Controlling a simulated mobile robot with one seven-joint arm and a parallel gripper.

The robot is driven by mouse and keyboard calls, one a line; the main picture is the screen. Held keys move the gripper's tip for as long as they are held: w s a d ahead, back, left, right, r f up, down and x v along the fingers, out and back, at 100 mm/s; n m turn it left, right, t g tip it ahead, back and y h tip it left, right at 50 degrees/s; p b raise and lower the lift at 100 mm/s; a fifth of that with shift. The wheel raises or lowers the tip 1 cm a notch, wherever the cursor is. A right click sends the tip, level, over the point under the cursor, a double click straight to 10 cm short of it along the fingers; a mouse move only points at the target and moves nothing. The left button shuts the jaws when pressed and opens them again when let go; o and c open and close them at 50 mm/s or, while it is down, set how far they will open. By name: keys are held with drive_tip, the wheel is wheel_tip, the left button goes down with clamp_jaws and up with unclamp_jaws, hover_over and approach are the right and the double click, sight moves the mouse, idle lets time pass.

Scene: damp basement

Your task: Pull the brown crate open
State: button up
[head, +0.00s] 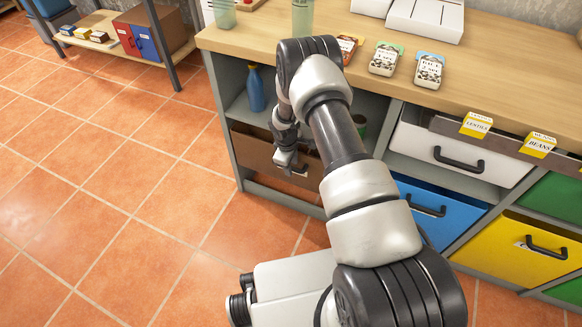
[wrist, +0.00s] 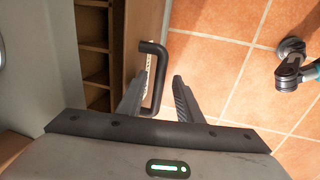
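The brown crate (head: 254,150) sits in the lower left bay of the wooden-topped cabinet, partly hidden by my arm in the head view. In the wrist view its brown front (wrist: 143,22) runs up the picture, with a black bar handle (wrist: 157,62) standing out from it. My gripper (wrist: 160,76) is open at the handle: one finger is on the crate side of the bar, the other on the outer side, with a gap to the outer finger. In the head view my gripper (head: 289,166) is in front of the crate, pointing down.
A blue bottle (head: 256,89) stands on the shelf above the crate. White (head: 431,147), blue (head: 425,212) and yellow (head: 508,249) crates are to the right. The tiled floor left of the cabinet is clear.

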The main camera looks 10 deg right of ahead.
drive_tip(key=shift+f, duration=0.2)
clamp_jaws()
